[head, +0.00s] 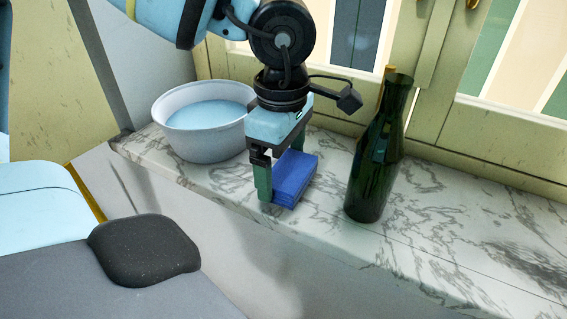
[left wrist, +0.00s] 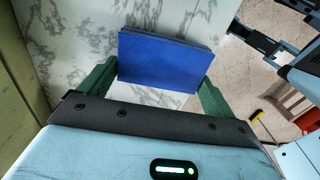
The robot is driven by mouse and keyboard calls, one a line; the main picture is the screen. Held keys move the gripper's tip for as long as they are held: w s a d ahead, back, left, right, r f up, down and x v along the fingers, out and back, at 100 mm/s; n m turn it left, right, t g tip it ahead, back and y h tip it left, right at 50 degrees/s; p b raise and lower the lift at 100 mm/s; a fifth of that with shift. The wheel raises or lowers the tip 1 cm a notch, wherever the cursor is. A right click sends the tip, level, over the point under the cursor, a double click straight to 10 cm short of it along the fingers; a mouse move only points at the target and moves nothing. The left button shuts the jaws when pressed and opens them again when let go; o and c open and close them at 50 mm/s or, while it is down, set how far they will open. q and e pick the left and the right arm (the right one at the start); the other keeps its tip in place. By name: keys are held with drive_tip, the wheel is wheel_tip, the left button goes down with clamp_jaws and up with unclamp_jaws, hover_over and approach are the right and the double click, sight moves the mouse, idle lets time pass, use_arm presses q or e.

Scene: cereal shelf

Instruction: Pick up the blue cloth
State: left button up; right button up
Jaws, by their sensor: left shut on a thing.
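The blue cloth (head: 295,177) is a folded stack on the marble sill, between the white bowl and the green bottle in the head view. My left gripper (head: 280,195) comes down over it from above, with one green finger in front of the cloth's near left side. In the left wrist view the cloth (left wrist: 165,60) lies between the two green fingers of my left gripper (left wrist: 160,80), and the jaws are shut on it. Whether the cloth is lifted off the marble is hard to tell. My right gripper is not in the head view.
A white bowl (head: 180,146) with light blue contents stands left of the cloth. A tall dark green bottle (head: 376,165) stands close on the right. The marble sill (head: 440,215) is clear right of the bottle. A window frame (head: 480,140) runs behind.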

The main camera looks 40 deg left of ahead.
use_arm(q)
drive_tip(key=r, duration=0.2)
drive_tip(key=shift+s+d+r, duration=0.35)
drive_tip(key=shift+s+d, duration=0.05)
drive_tip(key=s+d+r+b, duration=0.1)
drive_tip(key=s+d+b, duration=0.2)
drive_tip(key=s+d, duration=0.7)
drive_tip(key=shift+s+d+r, duration=0.2)
drive_tip(key=shift+d, duration=0.15)
drive_tip(key=shift+o, duration=1.4)
drive_tip(key=shift+c, duration=1)
